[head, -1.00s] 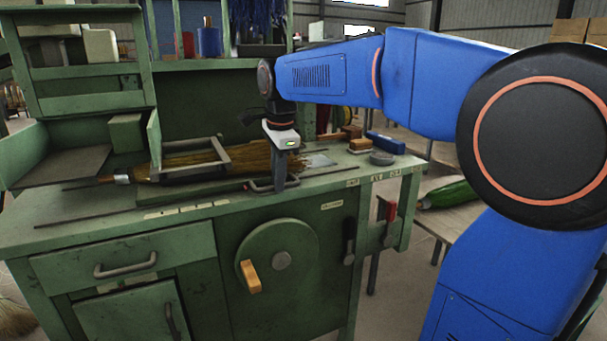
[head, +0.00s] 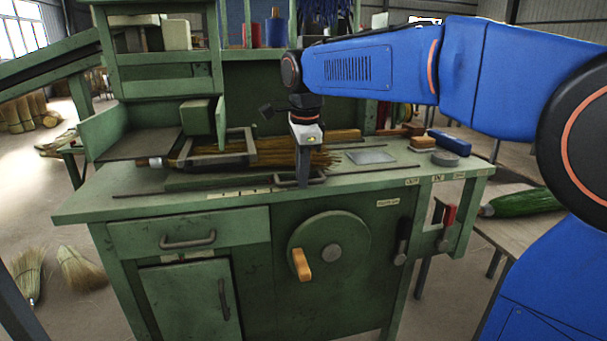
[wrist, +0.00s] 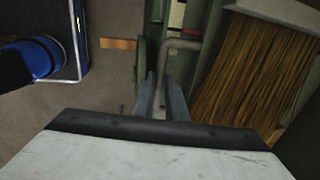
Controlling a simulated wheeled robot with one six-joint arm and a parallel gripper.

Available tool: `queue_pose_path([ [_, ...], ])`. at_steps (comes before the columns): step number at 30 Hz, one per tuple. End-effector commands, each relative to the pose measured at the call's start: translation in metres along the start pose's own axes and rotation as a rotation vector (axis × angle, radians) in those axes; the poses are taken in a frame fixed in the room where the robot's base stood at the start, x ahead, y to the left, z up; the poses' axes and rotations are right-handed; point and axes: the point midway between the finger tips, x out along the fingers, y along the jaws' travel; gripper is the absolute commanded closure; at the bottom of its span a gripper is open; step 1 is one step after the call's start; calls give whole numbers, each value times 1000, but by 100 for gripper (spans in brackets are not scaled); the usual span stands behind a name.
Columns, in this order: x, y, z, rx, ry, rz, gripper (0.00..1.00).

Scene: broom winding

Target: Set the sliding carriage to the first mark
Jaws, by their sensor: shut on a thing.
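My gripper (head: 304,182) hangs upright over the front of the green bench, fingers shut on a grey bent bar handle (head: 284,181). The wrist view also shows the bent bar (wrist: 180,43) running to my closed fingers (wrist: 163,100). The handle seems to belong to the sliding carriage; my arm partly hides how it is joined. A pale strip with small dark marks (head: 240,193) lies along the bench's front edge, left of the handle. Which mark the carriage lines up with cannot be told.
A straw broom bundle (head: 283,153) lies behind the handle, with a grey frame (head: 215,158) across it. A green crank wheel (head: 348,236) with an orange knob (head: 302,265) is on the bench front. A blue block (head: 449,142) sits at the right end.

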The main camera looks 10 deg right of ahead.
Motion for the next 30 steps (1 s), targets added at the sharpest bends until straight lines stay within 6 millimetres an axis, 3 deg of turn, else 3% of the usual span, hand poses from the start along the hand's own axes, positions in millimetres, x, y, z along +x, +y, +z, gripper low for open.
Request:
queue_pose_path([
  [1, 0, 0, 0, 0, 0, 0, 100],
  [2, 0, 0, 0, 0, 0, 0, 85],
  [4, 0, 0, 0, 0, 0, 0, 69],
  [17, -8, -1, 0, 0, 0, -2, 69],
  [30, -87, -1, 0, 0, -1, -3, 69],
])
